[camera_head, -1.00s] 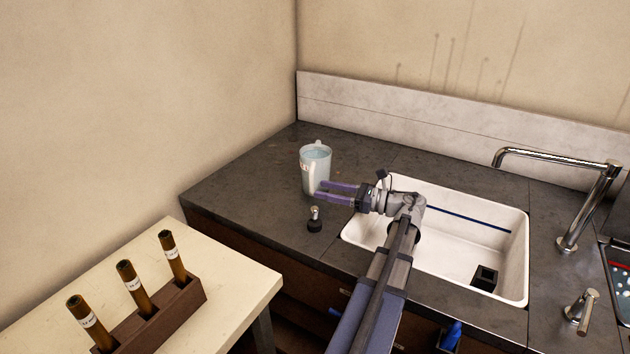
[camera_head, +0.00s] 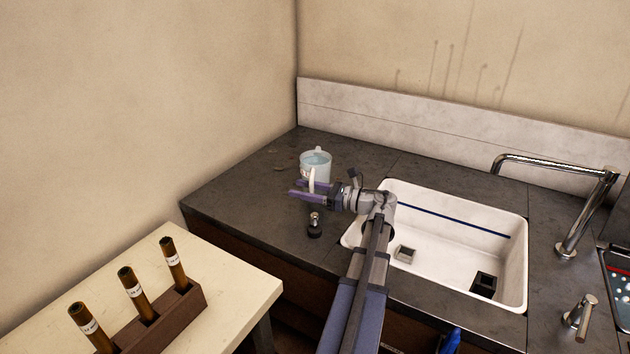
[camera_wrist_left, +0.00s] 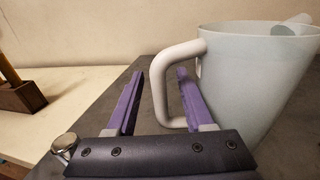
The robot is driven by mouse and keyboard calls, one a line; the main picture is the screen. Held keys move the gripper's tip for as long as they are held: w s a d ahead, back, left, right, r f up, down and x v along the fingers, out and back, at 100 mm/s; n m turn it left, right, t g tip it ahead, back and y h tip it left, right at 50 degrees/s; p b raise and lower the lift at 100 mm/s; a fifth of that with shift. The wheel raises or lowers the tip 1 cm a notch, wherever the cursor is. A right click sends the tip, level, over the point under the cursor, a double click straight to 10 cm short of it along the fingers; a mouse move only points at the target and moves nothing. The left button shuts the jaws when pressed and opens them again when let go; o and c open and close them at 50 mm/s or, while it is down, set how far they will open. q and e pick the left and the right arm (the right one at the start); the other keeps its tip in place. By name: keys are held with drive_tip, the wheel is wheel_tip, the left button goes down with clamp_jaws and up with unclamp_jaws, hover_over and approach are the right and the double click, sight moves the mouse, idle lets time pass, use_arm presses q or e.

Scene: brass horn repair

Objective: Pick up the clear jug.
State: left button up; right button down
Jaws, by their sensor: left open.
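The clear jug (camera_head: 318,161), pale and translucent with a white handle (camera_head: 312,180), stands upright on the dark counter left of the sink. In the left wrist view, the jug (camera_wrist_left: 255,80) fills the right side and its handle (camera_wrist_left: 160,88) faces my gripper. My left gripper (camera_head: 294,187) is open at the jug's near side, fingers pointing left. In the wrist view, the handle's upright part shows between the two purple fingers, the right finger appearing in the handle's gap. Contact cannot be told. My right gripper is not in view.
A small dark object with a metal knob (camera_head: 315,223) stands on the counter just in front of the gripper. The white sink (camera_head: 455,255) lies right, with a tap (camera_head: 560,165). A cream table (camera_head: 235,283) at lower left bears a wooden rack (camera_head: 165,318) of brown tubes.

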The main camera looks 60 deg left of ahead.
use_arm(q)
drive_tip(key=shift+s+a, duration=0.25)
clamp_jaws()
idle(1.3)
